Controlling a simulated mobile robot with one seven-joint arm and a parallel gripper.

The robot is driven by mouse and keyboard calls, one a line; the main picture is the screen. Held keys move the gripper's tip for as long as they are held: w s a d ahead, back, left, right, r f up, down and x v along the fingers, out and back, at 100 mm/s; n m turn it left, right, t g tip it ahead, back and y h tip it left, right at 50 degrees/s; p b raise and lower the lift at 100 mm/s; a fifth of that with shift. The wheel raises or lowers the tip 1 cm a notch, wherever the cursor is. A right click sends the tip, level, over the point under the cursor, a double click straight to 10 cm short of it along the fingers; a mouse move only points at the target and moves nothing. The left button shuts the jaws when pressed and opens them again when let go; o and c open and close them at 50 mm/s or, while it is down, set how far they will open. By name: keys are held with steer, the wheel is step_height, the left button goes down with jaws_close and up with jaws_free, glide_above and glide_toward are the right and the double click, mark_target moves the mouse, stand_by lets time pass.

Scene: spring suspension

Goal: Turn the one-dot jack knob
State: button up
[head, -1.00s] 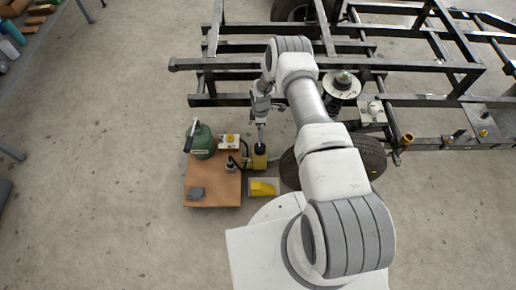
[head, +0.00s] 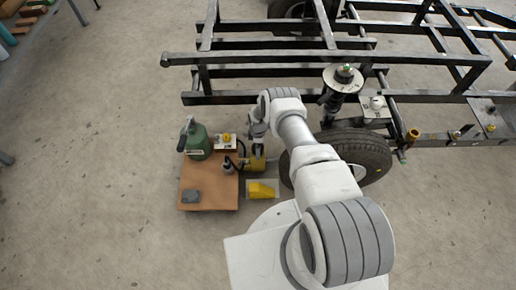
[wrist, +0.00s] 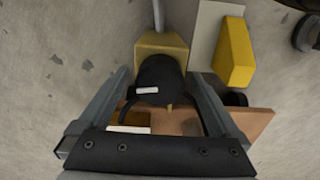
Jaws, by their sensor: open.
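A yellow jack body (head: 257,164) stands at the right edge of the brown board (head: 205,203). In the wrist view the jack body (wrist: 160,45) has a round black knob (wrist: 158,75) with a small white label on its near side. I cannot make out any dots on it. My gripper (wrist: 158,80) is open, with one finger on each side of the knob and gaps showing between. In the head view my gripper (head: 256,145) is above the jack, and its fingertips are hard to see.
A green canister (head: 196,140) and a small white box with a yellow knob (head: 226,138) stand on the board. A yellow wedge (head: 262,190) lies on a plate beside it. A tyre (head: 365,150) and the black frame (head: 300,58) stand close by to the right and behind.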

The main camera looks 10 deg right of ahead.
steer(key=c, duration=1.4)
steer(key=shift+m, duration=0.3)
